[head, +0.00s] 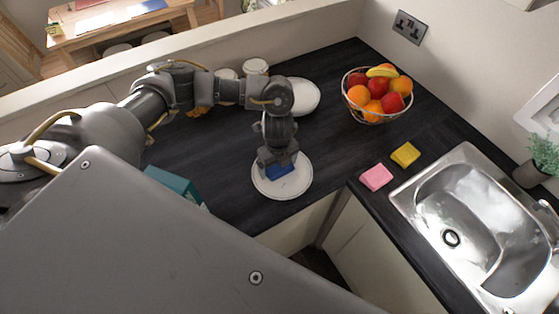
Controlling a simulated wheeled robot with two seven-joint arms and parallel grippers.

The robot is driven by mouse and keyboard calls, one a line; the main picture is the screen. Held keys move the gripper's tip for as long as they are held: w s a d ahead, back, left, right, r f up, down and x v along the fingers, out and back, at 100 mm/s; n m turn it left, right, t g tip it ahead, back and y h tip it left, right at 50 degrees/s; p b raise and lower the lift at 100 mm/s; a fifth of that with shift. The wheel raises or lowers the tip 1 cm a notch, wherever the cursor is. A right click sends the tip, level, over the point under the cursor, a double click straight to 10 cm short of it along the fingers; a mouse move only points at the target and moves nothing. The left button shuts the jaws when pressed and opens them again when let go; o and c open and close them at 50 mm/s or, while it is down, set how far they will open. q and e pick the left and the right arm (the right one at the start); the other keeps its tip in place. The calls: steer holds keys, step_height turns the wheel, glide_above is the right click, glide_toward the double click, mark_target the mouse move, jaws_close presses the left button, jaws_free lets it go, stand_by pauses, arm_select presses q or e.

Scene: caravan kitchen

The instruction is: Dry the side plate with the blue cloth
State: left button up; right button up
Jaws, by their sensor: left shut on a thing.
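The side plate (294,188) is white and round and lies flat on the dark worktop, near its inner corner edge. My left gripper (278,165) points down over the upper middle of the plate. It is shut on the blue cloth (280,171), a small folded piece. The cloth is over the plate and looks to be on its surface, but the gripper hides part of it and the contact is not clear. My right gripper is not in view.
A wire fruit bowl (378,117) stands at the back right. Pink (376,177) and yellow (405,154) sponges lie beside the steel sink (470,235). Another white plate (306,94) and white-lidded jars (256,67) are behind my left arm. A teal box (174,183) stands left of the side plate.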

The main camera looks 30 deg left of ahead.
arm_select(q)
steer(key=shift+s+d, duration=0.1)
steer(key=shift+s+d+p, duration=0.25)
steer(key=shift+d+p, duration=0.15)
steer(key=shift+d, duration=0.15)
steer(key=shift+w+d, duration=0.35)
steer(key=shift+w+a, duration=0.25)
steer(key=shift+a, duration=0.3)
steer(key=shift+r+p, duration=0.8)
steer(key=shift+r, duration=0.55)
steer(key=shift+w+r, duration=0.1)
steer(key=shift+r, duration=1.8)
